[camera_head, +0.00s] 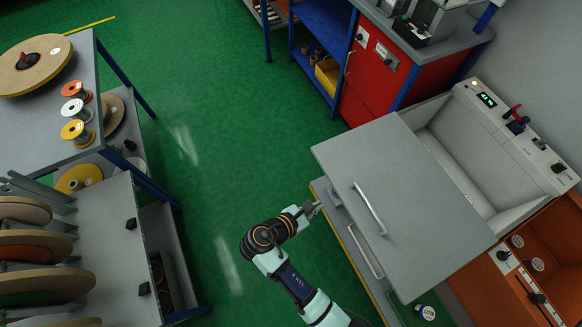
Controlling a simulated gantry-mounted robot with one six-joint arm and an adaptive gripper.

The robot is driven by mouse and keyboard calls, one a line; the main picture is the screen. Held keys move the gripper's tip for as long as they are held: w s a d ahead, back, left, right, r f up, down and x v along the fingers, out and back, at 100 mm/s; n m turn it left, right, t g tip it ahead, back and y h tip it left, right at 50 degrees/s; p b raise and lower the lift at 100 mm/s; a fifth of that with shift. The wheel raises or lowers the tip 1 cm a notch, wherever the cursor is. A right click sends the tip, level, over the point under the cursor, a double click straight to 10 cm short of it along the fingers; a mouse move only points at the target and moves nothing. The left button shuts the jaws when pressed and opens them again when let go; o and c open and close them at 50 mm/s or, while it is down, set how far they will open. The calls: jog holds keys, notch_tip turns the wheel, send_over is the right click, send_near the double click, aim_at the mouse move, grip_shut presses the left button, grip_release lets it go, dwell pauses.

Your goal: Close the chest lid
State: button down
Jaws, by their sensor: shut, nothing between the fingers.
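The chest (485,165) stands at the right, a light grey box with a control panel along its back edge. Its grey lid (405,190) with a pale bar handle (369,209) is off the opening toward the front left, so part of the pale, empty-looking interior shows. I cannot tell how the lid is tilted. My gripper (317,206) is shut and empty, just left of the lid's front edge near the handle. I cannot tell whether it touches the lid.
A red cabinet (375,75) stands behind the chest, and an orange bin (500,275) is at the lower right. Racks with spools and a grey table (90,155) stand at the left. The green floor (215,130) between is clear.

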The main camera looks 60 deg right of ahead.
jog(key=b, duration=0.5)
send_near(352, 187)
jog(key=shift+g, duration=0.3)
jog(key=f, duration=0.1)
jog(key=d+f, duration=0.1)
jog(key=f, duration=0.2)
jog(key=shift+s+d+f, duration=0.1)
jog(key=shift+s+d, duration=0.15)
jog(key=shift+d, duration=0.1)
jog(key=d, duration=0.1)
jog(key=s+d+b, duration=0.1)
jog(key=d, duration=0.1)
jog(key=shift+d, duration=0.1)
jog(key=shift+d+r, duration=0.2)
jog(key=shift+r, duration=0.1)
jog(key=shift+s, duration=0.1)
